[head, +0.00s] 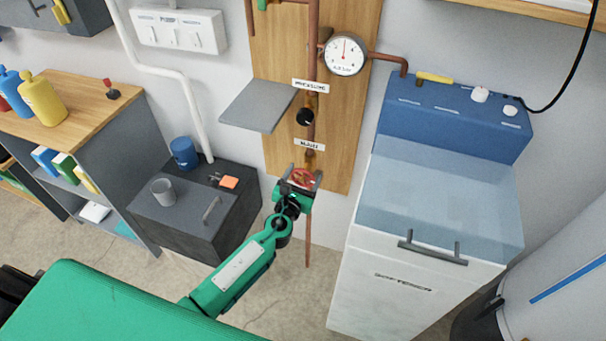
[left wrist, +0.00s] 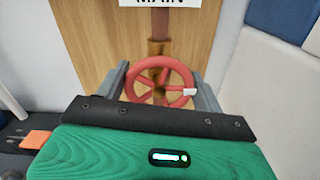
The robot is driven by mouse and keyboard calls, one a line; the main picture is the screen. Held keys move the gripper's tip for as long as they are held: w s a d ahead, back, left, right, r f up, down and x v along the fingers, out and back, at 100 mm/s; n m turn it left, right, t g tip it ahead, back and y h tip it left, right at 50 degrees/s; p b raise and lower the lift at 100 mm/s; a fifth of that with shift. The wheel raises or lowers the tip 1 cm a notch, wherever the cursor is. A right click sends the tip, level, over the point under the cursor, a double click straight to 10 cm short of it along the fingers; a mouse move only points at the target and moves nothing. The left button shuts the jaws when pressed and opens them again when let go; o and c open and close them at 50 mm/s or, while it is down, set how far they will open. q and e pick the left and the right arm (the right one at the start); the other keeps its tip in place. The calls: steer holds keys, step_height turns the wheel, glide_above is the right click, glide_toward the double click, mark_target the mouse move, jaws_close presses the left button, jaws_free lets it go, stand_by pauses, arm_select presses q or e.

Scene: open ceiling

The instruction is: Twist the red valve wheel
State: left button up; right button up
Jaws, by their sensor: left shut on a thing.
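The red valve wheel (head: 302,178) sits on a vertical copper pipe against a wooden board, below a small white label. In the left wrist view the wheel (left wrist: 160,82) shows its rim, spokes and a white mark at its right side. My left gripper (head: 304,180) is at the wheel, with one grey finger on each side of the rim. In the left wrist view the left gripper (left wrist: 160,90) has its fingers against the wheel's left and right edges. My right gripper is not in view.
A black knob (head: 305,117) and a round gauge (head: 345,54) sit above on the pipework. A grey shelf (head: 258,105) juts out at upper left. A white softener cabinet (head: 395,270) stands close on the right. A dark low cabinet (head: 215,238) stands on the left.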

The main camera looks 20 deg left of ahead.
arm_select(q)
steer(key=shift+m, duration=0.3)
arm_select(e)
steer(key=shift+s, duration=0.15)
arm_select(q)
steer(key=o, duration=1)
steer(key=shift+s, duration=0.1)
steer(key=shift+s+a+b, duration=0.15)
steer(key=shift+s+b, duration=0.1)
steer(key=shift+s, duration=3.2)
steer(key=shift+s+a+b, duration=0.1)
steer(key=shift+s+b, duration=0.1)
steer(key=shift+s, duration=3.2)
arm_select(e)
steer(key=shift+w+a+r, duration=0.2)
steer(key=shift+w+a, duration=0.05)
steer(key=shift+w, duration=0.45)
